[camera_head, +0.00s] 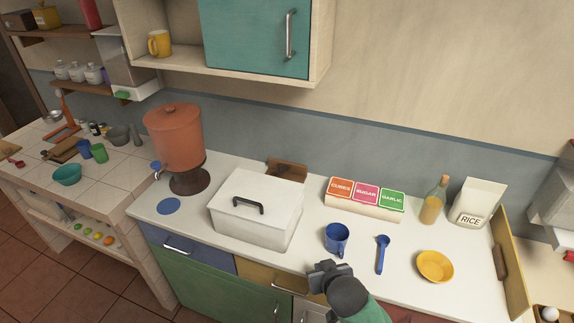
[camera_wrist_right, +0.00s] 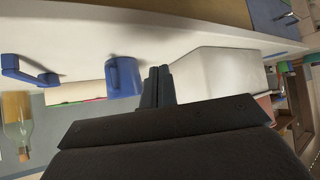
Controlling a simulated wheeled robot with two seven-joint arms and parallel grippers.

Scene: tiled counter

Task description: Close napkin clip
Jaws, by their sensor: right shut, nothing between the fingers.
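No napkin clip shows clearly. A low brown wooden object (camera_head: 287,170) stands against the wall behind the white lidded box (camera_head: 256,209); the box hides part of it, and I cannot tell whether it is the clip. My right gripper (camera_head: 330,272) is at the counter's front edge, in front of the blue mug (camera_head: 337,239) and right of the box. It is shut and empty. In the right wrist view its fingers (camera_wrist_right: 157,86) are together, between the mug (camera_wrist_right: 123,77) and the box (camera_wrist_right: 218,80). My left gripper is not in view.
A blue scoop (camera_head: 382,254), a yellow bowl (camera_head: 435,266), a bottle (camera_head: 433,201) and a rice container (camera_head: 478,203) are on the right. Labelled boxes (camera_head: 366,197) stand behind the mug. An orange dispenser (camera_head: 174,138) is on the left. A cabinet (camera_head: 255,37) hangs above.

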